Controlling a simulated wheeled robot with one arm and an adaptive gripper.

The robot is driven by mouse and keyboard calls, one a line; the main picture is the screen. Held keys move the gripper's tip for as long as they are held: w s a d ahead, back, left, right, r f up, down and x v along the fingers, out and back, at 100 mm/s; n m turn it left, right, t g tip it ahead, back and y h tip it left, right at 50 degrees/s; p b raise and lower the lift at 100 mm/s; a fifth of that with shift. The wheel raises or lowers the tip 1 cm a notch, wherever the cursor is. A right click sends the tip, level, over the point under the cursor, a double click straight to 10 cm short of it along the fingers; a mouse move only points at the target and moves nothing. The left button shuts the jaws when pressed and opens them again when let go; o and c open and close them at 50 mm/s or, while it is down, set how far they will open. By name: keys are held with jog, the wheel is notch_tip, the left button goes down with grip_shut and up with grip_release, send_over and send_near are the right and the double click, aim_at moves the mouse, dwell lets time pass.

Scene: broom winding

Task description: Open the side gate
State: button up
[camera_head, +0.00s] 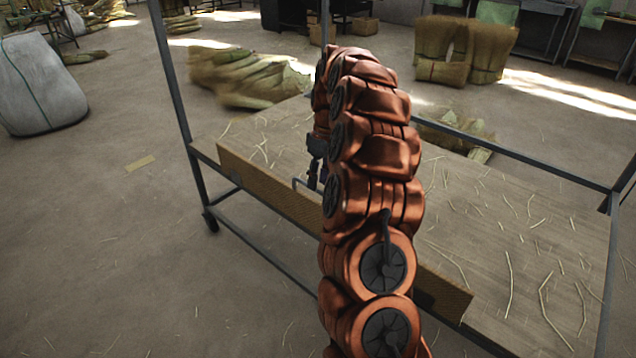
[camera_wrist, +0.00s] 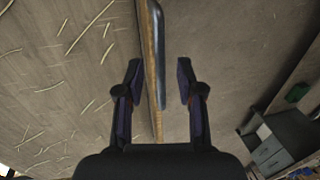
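The side gate (camera_head: 265,188) is a long brown board standing along the near edge of the wooden table, partly hidden behind my arm. My gripper (camera_wrist: 158,78) is open, with one finger on each side of the gate and handle. Whether a finger touches them I cannot tell.
The table (camera_head: 480,225) has a metal frame with upright posts (camera_head: 172,80) and is strewn with loose straw. A white sack (camera_head: 38,85) stands at left. Straw bundles (camera_head: 465,50) lie behind. The floor (camera_head: 110,230) on the near left is clear.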

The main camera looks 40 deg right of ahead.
jog(key=shift+a+f, duration=0.15)
jog(key=shift+f, duration=0.5)
grip_shut()
dwell(0.4)
